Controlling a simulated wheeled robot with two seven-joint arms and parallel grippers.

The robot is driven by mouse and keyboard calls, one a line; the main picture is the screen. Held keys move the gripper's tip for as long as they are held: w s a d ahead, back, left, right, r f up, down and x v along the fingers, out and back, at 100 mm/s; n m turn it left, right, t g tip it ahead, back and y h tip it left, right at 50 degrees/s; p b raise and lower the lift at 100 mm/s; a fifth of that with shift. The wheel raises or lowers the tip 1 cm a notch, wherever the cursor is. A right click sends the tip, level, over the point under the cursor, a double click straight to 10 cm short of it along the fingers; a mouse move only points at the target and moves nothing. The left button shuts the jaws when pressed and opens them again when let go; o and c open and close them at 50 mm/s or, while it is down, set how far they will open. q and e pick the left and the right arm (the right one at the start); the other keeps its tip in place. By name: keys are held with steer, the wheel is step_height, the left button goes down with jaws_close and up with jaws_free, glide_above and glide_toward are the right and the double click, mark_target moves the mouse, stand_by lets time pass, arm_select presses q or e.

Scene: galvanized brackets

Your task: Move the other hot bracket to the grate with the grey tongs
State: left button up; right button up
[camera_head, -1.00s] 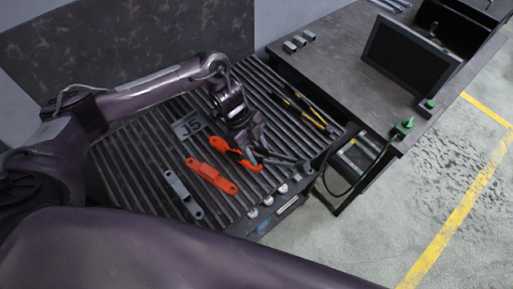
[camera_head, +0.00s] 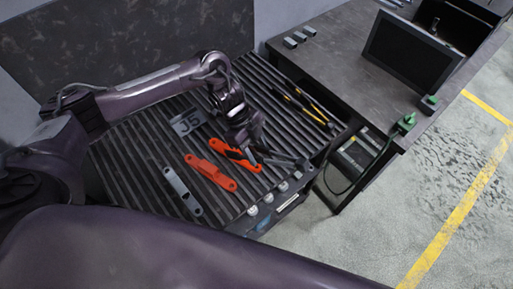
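Two orange-red glowing brackets lie on the slatted grate top (camera_head: 140,165). The nearer bracket (camera_head: 211,172) lies clear. The farther bracket (camera_head: 219,147) is partly covered by dark tool parts. My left gripper (camera_head: 252,149) points down just right of the farther bracket. It is at the grey tongs (camera_head: 280,160), whose dark grey arms stretch right toward the front edge. The fingers are small and dark, so I cannot tell whether they are closed on the tongs. A grey bracket (camera_head: 182,190) lies left of the orange ones. My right gripper is not in view.
A plate marked "JS" (camera_head: 186,123) lies behind the brackets. Yellow-and-black-handled tools (camera_head: 308,108) lie at the grate's right side. Round knobs (camera_head: 267,197) line the front edge. A dark bench (camera_head: 340,55) with small grey blocks (camera_head: 299,37) and a screen (camera_head: 408,50) stands right.

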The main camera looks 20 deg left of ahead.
arm_select(q)
steer(key=shift+r, duration=0.1)
step_height(320, 180, up, 10)
steer(key=p, duration=0.7)
steer(key=s+d+r, duration=0.2)
steer(key=s+r, duration=0.1)
steer(key=s, duration=0.4)
steer(key=s+d+r, duration=0.3)
steer(key=s, duration=0.5)
steer(key=shift+s, duration=0.15)
steer(key=shift+f, duration=0.15)
